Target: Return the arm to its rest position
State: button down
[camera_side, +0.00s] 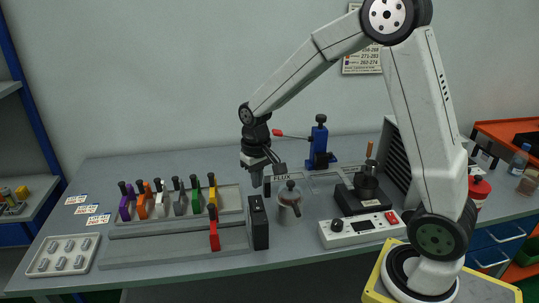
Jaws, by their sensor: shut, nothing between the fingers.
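My arm is bent high over the right half of the bench. My gripper (262,182) points down and hangs above the bench, just above and behind a black upright box (258,222). Its fingers look closed together, with nothing held between them. A small grey pot (289,202) with a dark knob stands just right of and below the gripper. My arm's links hide part of the bench's right side.
A rack (230,203) holds several colored-handled items, left of the gripper. A red-handled one (214,230) stands forward. A blue press (319,145) stands behind. A white control unit (360,228) and a tray (65,254) are in front. The space above the rack is free.

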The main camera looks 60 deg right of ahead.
jog(key=s+a+f+n+t, duration=0.1)
jog(key=s+a, duration=0.1)
jog(key=s, duration=0.4)
jog(key=s+a+f+n+t, duration=0.1)
jog(key=s+a+n, duration=0.1)
jog(key=s, duration=0.4)
jog(key=shift+a+t, duration=0.3)
jog(key=shift+a, duration=0.35)
